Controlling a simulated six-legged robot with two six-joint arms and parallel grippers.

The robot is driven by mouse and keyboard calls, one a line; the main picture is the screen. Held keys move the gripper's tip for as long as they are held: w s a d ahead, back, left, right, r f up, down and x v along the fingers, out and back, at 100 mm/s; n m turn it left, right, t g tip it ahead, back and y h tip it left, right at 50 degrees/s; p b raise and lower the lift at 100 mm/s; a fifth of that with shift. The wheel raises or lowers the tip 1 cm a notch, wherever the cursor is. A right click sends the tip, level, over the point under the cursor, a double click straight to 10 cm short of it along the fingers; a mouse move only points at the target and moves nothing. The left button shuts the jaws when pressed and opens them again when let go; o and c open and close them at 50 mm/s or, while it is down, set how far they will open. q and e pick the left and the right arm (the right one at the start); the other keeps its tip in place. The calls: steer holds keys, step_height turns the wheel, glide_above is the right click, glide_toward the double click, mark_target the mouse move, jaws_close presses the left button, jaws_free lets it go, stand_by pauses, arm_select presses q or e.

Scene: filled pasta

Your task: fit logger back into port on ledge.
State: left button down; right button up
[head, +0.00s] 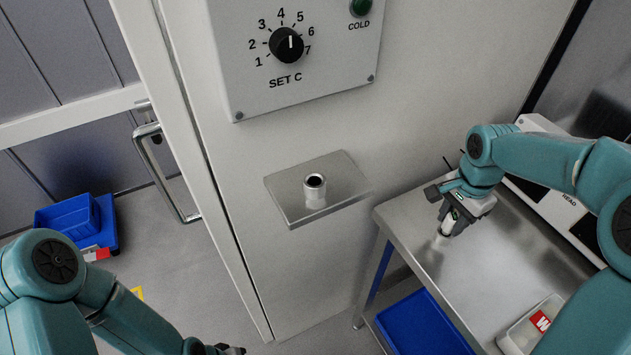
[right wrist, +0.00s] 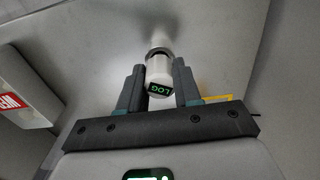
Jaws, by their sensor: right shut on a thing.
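The logger (right wrist: 159,72) is a white cylinder with a dark band and a green "LOG" display. My right gripper (right wrist: 160,92) is shut on it, a finger on each side. In the head view, my right gripper (head: 453,212) holds the logger (head: 446,228) pointing down over the steel table; whether its end touches the top I cannot tell. The port (head: 314,188) is a short upright metal tube with a dark open hole. It stands on the ledge (head: 287,207), a steel plate on the wall, left of my right gripper. My left gripper (head: 228,350) shows only partly at the bottom edge.
The steel table (head: 405,222) is right of the ledge. On it are a reader box (head: 545,200) marked "READ" and a clear tray (head: 515,338) with a red label. A control panel (head: 330,75) hangs above the ledge. Blue bins (head: 75,217) stand at the left.

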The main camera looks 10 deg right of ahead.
mark_target(455, 217)
steer(key=shift+r, duration=0.15)
steer(key=shift+r+p, duration=2.05)
steer(key=shift+r, duration=0.65)
steer(key=shift+s, duration=0.1)
